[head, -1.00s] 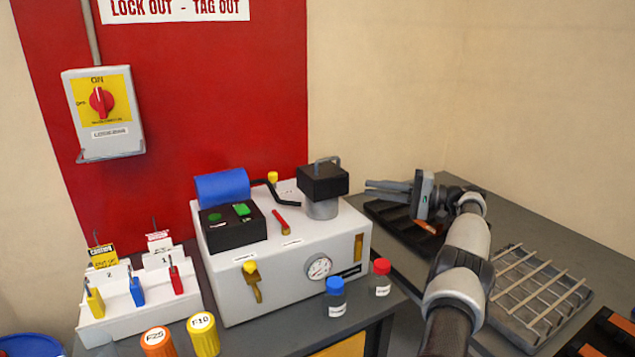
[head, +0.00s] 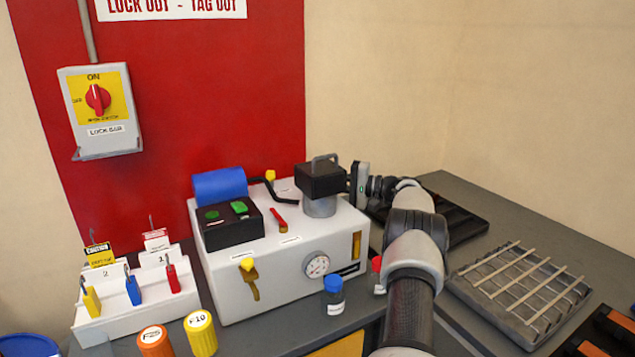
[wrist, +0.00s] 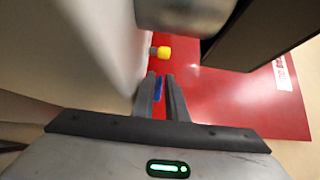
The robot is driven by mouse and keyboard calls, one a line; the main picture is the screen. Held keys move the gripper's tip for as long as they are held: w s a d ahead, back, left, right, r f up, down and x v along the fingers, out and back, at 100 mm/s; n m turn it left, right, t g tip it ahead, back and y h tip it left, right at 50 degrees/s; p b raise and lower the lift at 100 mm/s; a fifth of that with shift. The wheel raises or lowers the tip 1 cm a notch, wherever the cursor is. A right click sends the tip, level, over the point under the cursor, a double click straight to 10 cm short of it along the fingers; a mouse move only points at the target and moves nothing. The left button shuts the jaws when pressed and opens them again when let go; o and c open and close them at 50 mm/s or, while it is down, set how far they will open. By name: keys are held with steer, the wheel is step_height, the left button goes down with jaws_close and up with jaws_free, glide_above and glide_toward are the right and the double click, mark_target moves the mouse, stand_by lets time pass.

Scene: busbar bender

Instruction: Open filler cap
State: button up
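A small yellow cap (head: 270,175) stands at the back of the white machine's top (head: 285,262), behind the black block; I take it for the filler cap. In the wrist view the yellow cap (wrist: 164,53) lies beyond my fingertips, apart from them. My gripper (wrist: 161,78) is open, with a narrow empty gap between its fingers. In the head view my gripper's body is at the right of the black block, and its fingers are hidden behind that block.
The black block with a handle (head: 321,179) on a metal cylinder stands close to my gripper. A blue cylinder (head: 220,184), a black hose and a red lever (head: 281,227) are on the machine. A grid rack (head: 520,290) lies at right. The wall switch (head: 98,98) points to ON.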

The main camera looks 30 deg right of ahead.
steer(key=shift+w, duration=0.1)
jaws_close()
stand_by(1.3)
steer(key=shift+a, duration=0.1)
